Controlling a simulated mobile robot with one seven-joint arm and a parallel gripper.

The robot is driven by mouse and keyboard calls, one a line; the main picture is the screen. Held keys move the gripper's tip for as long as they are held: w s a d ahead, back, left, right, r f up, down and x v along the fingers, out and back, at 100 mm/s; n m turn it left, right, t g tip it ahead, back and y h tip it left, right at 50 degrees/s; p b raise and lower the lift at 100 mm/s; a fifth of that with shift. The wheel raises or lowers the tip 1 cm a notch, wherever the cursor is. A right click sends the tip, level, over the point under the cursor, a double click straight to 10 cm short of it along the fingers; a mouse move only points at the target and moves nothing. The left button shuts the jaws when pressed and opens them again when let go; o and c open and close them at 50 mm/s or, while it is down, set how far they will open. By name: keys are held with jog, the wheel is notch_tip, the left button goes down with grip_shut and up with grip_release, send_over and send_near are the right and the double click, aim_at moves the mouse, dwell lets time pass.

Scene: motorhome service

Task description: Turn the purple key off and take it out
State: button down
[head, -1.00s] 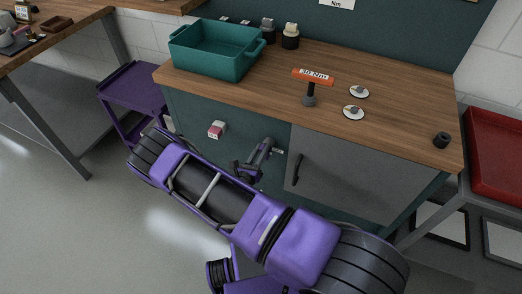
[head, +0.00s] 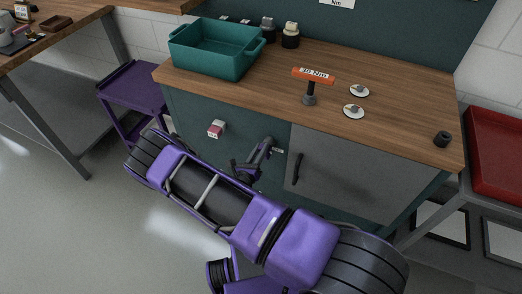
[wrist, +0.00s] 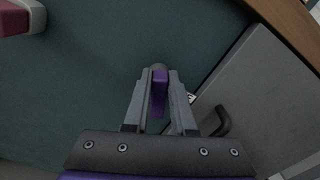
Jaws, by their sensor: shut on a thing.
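The purple key (wrist: 158,92) sits between the two fingers of my gripper (wrist: 160,80) in the wrist view, and the fingers are shut on it. A small round dark piece (wrist: 159,66) shows at the key's far end; I cannot tell whether the key is seated in it. In the head view my gripper (head: 265,146) is at the green front panel (head: 190,108) of the bench, left of the grey door. The key is hidden there by my gripper.
A grey cabinet door (head: 345,175) with a dark handle (head: 297,168) is right of my gripper. A pink and white fitting (head: 216,128) is on the panel to the left. Above, the wooden worktop (head: 400,110) holds a teal tub (head: 207,61) and an orange-handled tool (head: 313,75).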

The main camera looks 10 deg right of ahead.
jog(key=shift+w+a+f+n+b, duration=0.15)
jog(key=shift+n+b, duration=0.1)
jog(key=shift+n, duration=0.7)
jog(key=shift+s+f+n+b, duration=0.1)
jog(key=shift+f+n+b, duration=0.15)
jog(key=shift+n, duration=0.75)
jog(key=shift+w+a+f+n+b, duration=0.1)
jog(key=shift+n+b, duration=0.2)
jog(key=shift+n, duration=0.65)
jog(key=n+b, duration=0.1)
jog(key=n, duration=0.1)
jog(key=f+n, duration=0.1)
jog(key=n, duration=0.2)
jog(key=shift+w+a+b, duration=0.1)
jog(key=shift+b, duration=0.25)
jog(key=c, duration=1.4)
grip_release()
jog(key=shift+r+n, duration=0.1)
jog(key=shift+n, duration=0.2)
grip_shut()
jog(key=shift+r, duration=0.15)
